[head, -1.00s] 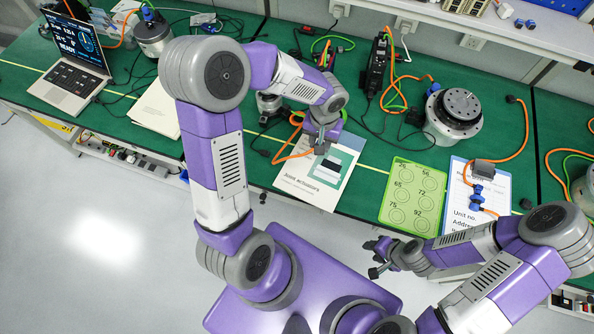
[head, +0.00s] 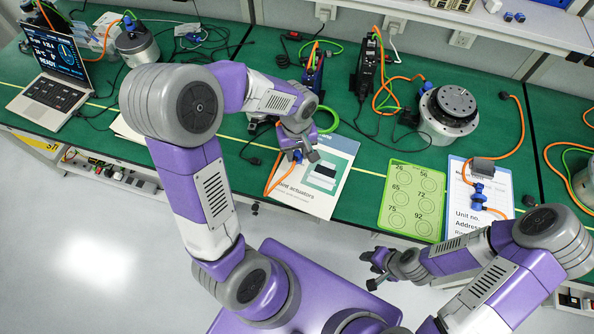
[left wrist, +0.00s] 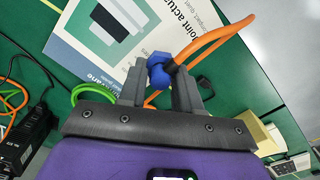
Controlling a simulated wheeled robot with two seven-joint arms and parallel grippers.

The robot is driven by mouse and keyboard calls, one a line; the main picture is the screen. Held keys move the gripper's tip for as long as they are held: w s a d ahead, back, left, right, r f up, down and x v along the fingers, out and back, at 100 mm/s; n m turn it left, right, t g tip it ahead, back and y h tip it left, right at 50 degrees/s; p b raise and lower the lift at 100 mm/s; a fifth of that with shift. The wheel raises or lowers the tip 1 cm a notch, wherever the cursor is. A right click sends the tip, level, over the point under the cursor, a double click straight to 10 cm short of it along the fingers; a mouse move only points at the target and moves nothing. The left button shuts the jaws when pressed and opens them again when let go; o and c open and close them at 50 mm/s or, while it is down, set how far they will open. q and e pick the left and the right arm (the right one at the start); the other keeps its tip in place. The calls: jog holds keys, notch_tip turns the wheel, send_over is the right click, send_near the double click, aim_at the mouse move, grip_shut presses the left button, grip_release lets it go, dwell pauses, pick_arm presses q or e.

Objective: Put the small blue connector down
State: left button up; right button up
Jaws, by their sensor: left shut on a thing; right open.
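My left gripper (head: 300,158) is shut on a small blue connector (left wrist: 159,74) with an orange cable running from it. In the left wrist view the two fingers (left wrist: 158,84) pinch it from both sides. The connector also shows as a small blue spot in the head view (head: 297,156). The gripper is over the left part of the "Joint actuators" booklet (head: 328,182); its exact height above it I cannot tell. My right gripper (head: 373,266) is open and empty, in front of the bench.
A green mat (head: 412,201) with numbered circles lies right of the booklet. Beside it is a clipboard (head: 497,205) with blue connectors on it. A round grey actuator (head: 449,115) and a black power box (head: 367,62) stand behind. A laptop (head: 55,85) is far left.

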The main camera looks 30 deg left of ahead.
aim_at(297, 175)
pick_arm(q)
notch_tip(297, 175, down, 10)
jog(key=b, duration=0.3)
jog(key=shift+r, duration=0.2)
jog(key=shift+f, duration=0.1)
jog(key=o, duration=0.6)
jog(key=shift+f, duration=0.1)
jog(key=shift+c, duration=0.2)
jog(key=o, duration=0.4)
jog(key=shift+o, duration=0.2)
jog(key=shift+r, duration=0.2)
jog(key=shift+r, duration=0.35)
notch_tip(297, 175, up, 11)
jog(key=p, duration=0.3)
jog(key=shift+r+p, duration=0.2)
jog(key=shift+p, duration=0.15)
